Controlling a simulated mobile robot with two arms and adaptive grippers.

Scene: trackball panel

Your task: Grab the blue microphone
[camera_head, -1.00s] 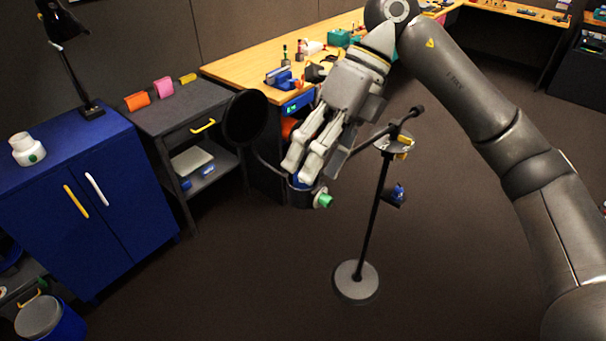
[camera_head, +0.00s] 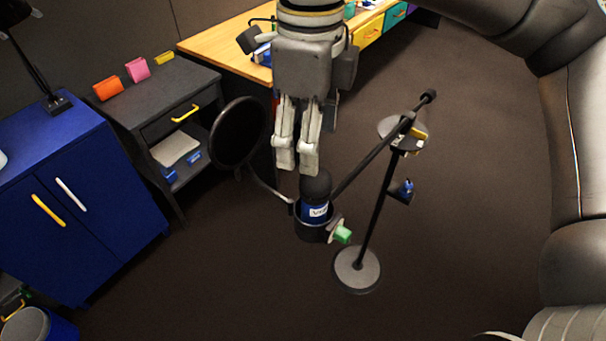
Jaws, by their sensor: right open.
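The blue microphone (camera_head: 315,208) stands upright in a black ring holder (camera_head: 308,231) at the end of a boom on a floor stand. Its head is a dark round grille, and its body is blue with a white label. My right gripper (camera_head: 297,172) points down just above and slightly left of the microphone's head. Its two pale fingers are apart with nothing between them. I cannot tell whether a fingertip touches the grille. My left gripper is not in view.
A round black pop filter (camera_head: 238,132) stands close left of my right gripper. The stand pole (camera_head: 375,215) and its round base (camera_head: 357,269) are to the right. A green-tipped knob (camera_head: 342,234) sticks out of the holder. A blue cabinet (camera_head: 75,190) is at left.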

